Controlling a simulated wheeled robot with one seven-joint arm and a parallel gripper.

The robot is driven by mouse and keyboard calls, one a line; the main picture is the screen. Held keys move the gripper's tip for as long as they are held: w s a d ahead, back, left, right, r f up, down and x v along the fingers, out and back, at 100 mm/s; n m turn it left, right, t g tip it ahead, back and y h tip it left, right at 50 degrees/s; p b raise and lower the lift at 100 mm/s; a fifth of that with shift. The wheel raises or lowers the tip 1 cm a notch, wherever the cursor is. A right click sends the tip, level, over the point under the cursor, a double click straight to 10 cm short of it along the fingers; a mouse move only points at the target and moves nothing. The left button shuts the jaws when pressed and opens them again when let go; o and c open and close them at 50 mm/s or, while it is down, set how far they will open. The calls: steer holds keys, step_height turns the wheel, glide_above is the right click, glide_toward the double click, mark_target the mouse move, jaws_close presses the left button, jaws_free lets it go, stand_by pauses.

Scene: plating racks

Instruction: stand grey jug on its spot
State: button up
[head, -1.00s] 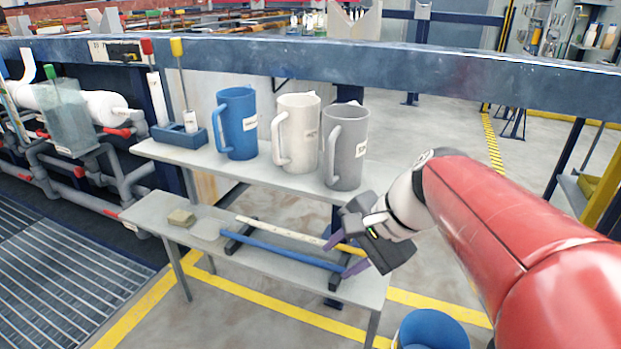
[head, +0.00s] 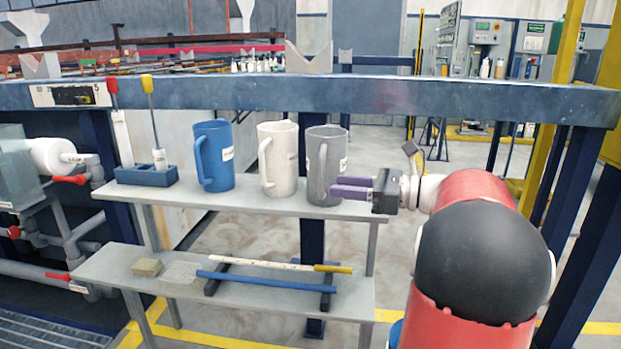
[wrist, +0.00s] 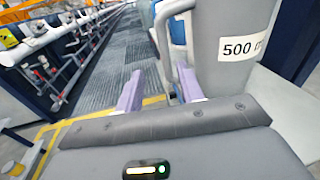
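The grey jug (head: 333,150) stands upright on the upper shelf, at the right end of a row of three jugs. Its handle faces front left. It also shows large in the wrist view (wrist: 228,75), with a "500" label. My gripper (head: 340,188) is at the jug's lower right front in the head view, fingers pointing left. No marked spot for the jug can be made out.
A white jug (head: 279,165) and a blue jug (head: 220,150) stand left of the grey one on the upper shelf (head: 245,203). A blue holder (head: 147,176) with brushes is further left. Rods lie on the lower shelf (head: 225,310). A thick blue beam (head: 400,100) runs behind and above.

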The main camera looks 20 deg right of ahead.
mark_target(313, 180)
steer(key=shift+m+t, duration=0.3)
steer(key=x, duration=0.7)
steer(key=shift+w+d, duration=0.1)
steer(key=shift+w, duration=0.45)
steer(key=shift+c, duration=0.5)
jaws_close()
